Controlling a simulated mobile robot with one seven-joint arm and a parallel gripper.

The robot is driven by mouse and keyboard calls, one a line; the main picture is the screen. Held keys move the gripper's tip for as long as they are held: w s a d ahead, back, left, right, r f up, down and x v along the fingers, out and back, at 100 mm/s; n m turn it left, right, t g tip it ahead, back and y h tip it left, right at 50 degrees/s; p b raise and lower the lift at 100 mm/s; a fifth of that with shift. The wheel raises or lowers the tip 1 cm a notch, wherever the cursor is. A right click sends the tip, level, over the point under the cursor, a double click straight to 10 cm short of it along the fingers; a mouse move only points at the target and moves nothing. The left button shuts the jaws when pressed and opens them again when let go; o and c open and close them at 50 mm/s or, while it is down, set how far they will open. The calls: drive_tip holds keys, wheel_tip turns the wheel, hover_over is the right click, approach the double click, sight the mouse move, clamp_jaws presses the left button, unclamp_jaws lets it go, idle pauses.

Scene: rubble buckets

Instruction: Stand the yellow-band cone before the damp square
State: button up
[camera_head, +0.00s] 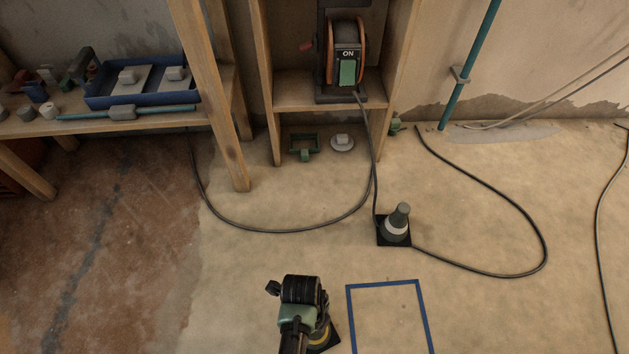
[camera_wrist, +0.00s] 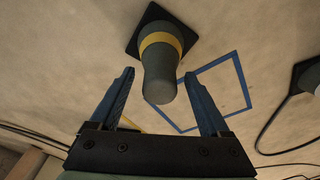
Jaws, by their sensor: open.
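The yellow-band cone (camera_head: 322,336) stands on the floor at the bottom of the head view, mostly hidden behind my gripper. In the wrist view the cone (camera_wrist: 162,62) is grey with a yellow band and a dark square base, its tip towards me. My gripper (camera_wrist: 159,73) is open, its two blue fingers either side of the cone's upper part in the picture; contact cannot be told. A square outlined in blue tape (camera_head: 383,284) lies on the floor just right of the cone. It also shows in the wrist view (camera_wrist: 240,76). Its inside looks plain, not clearly damp.
A white-band cone (camera_head: 396,228) stands behind the blue outline, beside a black cable (camera_head: 490,272) looping over the floor. A cable reel (camera_head: 346,50) sits on a wooden shelf. A bench with a blue tray (camera_head: 110,101) is at left.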

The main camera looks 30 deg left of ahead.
wheel_tip(320, 180, up, 12)
drive_tip(key=a+p, duration=0.1)
drive_tip(key=p, duration=0.7)
drive_tip(key=shift+a, duration=0.2)
drive_tip(key=shift+w, duration=0.1)
